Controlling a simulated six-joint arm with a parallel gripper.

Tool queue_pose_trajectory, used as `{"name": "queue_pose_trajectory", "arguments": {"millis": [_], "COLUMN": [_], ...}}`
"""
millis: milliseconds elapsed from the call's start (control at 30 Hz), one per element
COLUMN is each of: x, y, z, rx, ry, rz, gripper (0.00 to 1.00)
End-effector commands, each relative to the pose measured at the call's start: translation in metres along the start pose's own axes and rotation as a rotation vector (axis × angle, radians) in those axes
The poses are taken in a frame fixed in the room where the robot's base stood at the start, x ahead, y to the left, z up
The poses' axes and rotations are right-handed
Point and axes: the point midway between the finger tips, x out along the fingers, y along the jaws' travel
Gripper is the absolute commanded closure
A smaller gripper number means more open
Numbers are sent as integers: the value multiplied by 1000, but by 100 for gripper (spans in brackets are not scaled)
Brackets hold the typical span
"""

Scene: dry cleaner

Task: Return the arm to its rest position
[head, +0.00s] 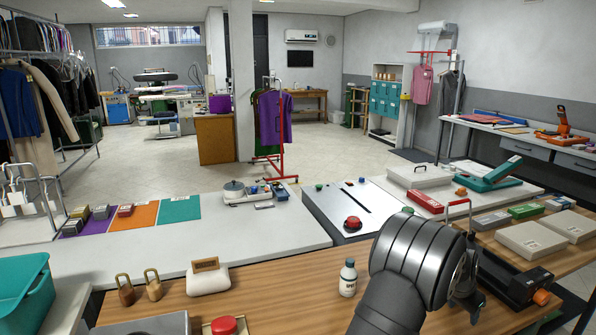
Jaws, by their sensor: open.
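My dark grey arm rises from the bottom of the head view, right of the middle. My gripper (472,312) is at its right end, over the wooden bench (330,297). It is seen from the side and partly hidden by my wrist. The jaws are open, and I see nothing held in them. A black device with an orange knob (541,297) lies close to the right of the gripper; I cannot tell whether they touch.
A white bottle (347,278) stands left of my arm. Two brass padlock-shaped weights (153,285) and a white block with a wooden handle (207,277) sit further left. Behind is a panel with a red button (352,223). Pale boxes (531,240) crowd the right.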

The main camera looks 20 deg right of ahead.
Motion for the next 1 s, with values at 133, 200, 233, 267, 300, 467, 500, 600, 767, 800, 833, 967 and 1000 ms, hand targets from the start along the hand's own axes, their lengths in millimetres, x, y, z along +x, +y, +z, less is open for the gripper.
{"name": "queue_pose_trajectory", "arguments": {"millis": [133,200,233,267,300,467,500,600,767,800,833,967,1000], "x": [17,23,25,27,30,36,37,38,38,38,38,38,38], "y": [-27,-37,-41,-44,-48,-60,-61,-63,-63,-63,-63,-63,-63], "z": [3,4,5,5,5,6,6,6,6,6,6,6,6], "rx": [-4,-3,-4,-4,-3,-2,-2,-1,-1,-1,-1,-1,-1], "ry": [-2,-2,-1,-1,-1,0,0,0,0,0,0,0,0], "rz": [-1,-1,-1,-1,-1,-1,-1,-1,-1,-1,-1,-1,-1], "gripper": [43,43,43,43,43,43,43,43,43,43,41,15,7]}}
